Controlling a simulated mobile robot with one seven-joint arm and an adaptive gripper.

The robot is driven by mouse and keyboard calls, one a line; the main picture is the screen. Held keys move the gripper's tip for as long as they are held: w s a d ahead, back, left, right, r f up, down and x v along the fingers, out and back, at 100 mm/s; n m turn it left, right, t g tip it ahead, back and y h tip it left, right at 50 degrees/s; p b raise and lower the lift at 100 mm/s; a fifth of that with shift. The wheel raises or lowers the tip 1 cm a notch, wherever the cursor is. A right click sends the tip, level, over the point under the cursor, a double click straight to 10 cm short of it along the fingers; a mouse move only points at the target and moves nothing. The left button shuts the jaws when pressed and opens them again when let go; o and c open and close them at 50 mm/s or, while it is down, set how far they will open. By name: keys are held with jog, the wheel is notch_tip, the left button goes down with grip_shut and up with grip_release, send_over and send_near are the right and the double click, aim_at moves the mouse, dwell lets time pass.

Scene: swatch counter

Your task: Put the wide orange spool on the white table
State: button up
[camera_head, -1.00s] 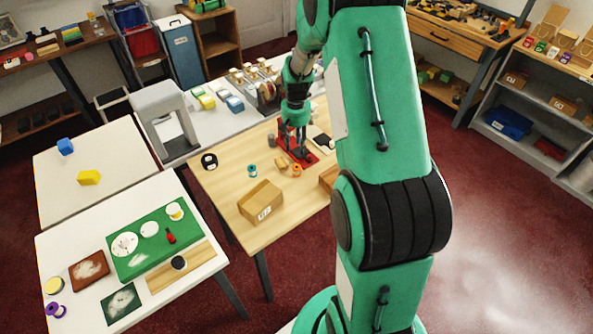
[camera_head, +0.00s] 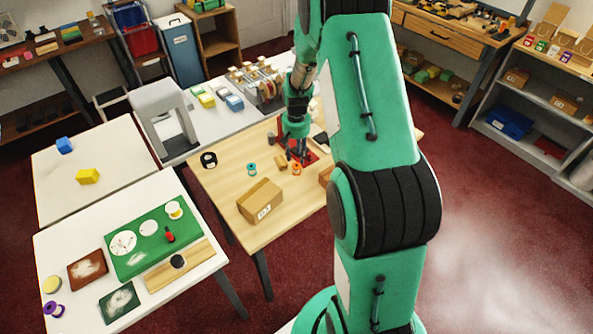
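A small orange spool (camera_head: 297,169) stands on the wooden table (camera_head: 222,183), just in front of the red tray (camera_head: 312,157). My gripper (camera_head: 298,158) points down over that table, close behind and above the spool. Its fingers look apart with nothing seen between them; whether they touch the spool I cannot tell. A white table (camera_head: 60,238) at the front left bears a green mat and several items. Another white-topped table (camera_head: 110,150) behind it holds a blue block and a yellow block.
A cardboard box (camera_head: 260,200) stands at the wooden table's front. A grey arch-shaped machine (camera_head: 163,115) stands behind. The rear left white tabletop has free room.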

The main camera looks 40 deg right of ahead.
aim_at(297, 165)
jog(key=shift+f, duration=1.2)
jog(key=shift+f, duration=0.1)
jog(key=shift+f+b, duration=0.7)
jog(key=shift+f, duration=1.8)
jog(key=c, duration=0.7)
jog(key=shift+r, duration=0.1)
